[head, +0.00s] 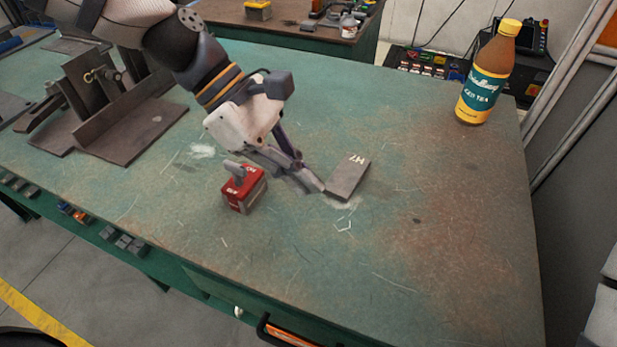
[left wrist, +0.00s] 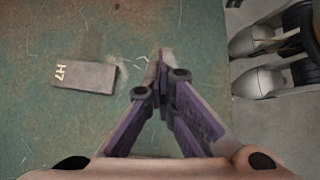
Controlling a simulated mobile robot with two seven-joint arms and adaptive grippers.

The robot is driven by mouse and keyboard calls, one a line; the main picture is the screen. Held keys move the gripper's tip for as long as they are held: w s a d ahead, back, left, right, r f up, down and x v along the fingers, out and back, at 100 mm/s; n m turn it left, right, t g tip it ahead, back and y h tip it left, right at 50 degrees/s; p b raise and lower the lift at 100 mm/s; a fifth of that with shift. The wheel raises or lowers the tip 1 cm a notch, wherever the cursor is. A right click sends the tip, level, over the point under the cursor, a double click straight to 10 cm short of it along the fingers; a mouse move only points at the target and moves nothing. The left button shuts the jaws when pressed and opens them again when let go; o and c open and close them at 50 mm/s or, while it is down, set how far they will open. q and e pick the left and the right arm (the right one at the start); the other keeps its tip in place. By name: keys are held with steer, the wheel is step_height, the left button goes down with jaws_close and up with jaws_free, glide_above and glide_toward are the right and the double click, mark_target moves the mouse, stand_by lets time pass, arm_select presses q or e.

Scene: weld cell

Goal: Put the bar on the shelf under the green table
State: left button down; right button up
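The bar is a flat grey block marked H7 (head: 348,178), lying on the green table (head: 400,270) near its middle. In the left wrist view the bar (left wrist: 84,74) lies to the left of the fingers. My left gripper (head: 312,186) reaches down from the upper left, its fingertips close beside the bar's near left end. In the wrist view its fingertips (left wrist: 160,62) meet with nothing seen between them. I cannot tell whether they touch the bar or the table. My right gripper is not in view.
A red block with a grey handle (head: 243,188) stands left of the bar. A steel fixture (head: 120,120) sits at the left, an iced tea bottle (head: 488,75) at the far right. The table's right front is clear.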

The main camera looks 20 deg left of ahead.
arm_select(q)
steer(key=s+r, duration=0.3)
steer(key=s, duration=0.5)
steer(key=shift+r, duration=0.1)
steer(key=shift+c, duration=2.4)
jaws_free()
steer(key=shift+w, duration=0.1)
